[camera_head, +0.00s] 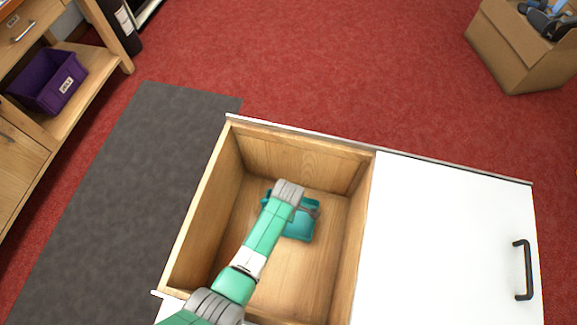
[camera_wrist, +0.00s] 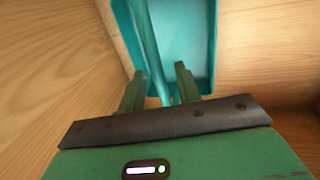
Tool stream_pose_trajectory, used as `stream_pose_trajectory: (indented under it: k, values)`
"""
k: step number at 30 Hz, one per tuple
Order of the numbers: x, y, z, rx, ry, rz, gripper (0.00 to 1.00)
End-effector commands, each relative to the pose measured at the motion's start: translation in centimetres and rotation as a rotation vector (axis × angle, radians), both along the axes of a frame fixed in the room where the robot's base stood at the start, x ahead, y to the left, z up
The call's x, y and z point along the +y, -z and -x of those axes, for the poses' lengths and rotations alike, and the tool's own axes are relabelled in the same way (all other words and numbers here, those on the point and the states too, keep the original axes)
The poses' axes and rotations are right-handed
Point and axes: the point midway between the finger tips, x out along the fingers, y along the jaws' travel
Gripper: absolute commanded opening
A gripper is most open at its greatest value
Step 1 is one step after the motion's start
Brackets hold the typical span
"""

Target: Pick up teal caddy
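The teal caddy (camera_head: 300,230) sits inside an open wooden compartment, partly hidden by my arm in the head view. In the wrist view the caddy (camera_wrist: 190,40) shows its shallow open inside and a raised teal bar (camera_wrist: 152,55) that looks like its handle. My gripper (camera_wrist: 160,85) is open, its two green fingers apart. The bar runs down between the fingers, with a gap visible on each side. The fingertips are hard to make out in the head view, where my wrist covers part of the caddy.
Wooden walls (camera_head: 205,205) enclose the caddy on all sides. A white top with a black handle (camera_head: 526,270) lies to the right. A purple bin (camera_head: 48,82) stands on a shelf at left, and a cardboard box (camera_head: 510,50) at the far right. The compartment floor (camera_head: 305,280) near the caddy is bare.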

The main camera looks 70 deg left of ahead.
Motion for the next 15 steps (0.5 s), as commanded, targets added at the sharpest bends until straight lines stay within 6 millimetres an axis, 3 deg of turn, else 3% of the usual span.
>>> stream_pose_trajectory:
  k: [2,9,15]
  values:
    - [0.17,1.1,-0.15,0.0,0.001,0.0,0.33]
    - [0.21,1.07,-0.18,0.0,0.002,-0.001,0.33]
    - [0.2,1.06,-0.18,0.0,0.002,-0.001,0.0]
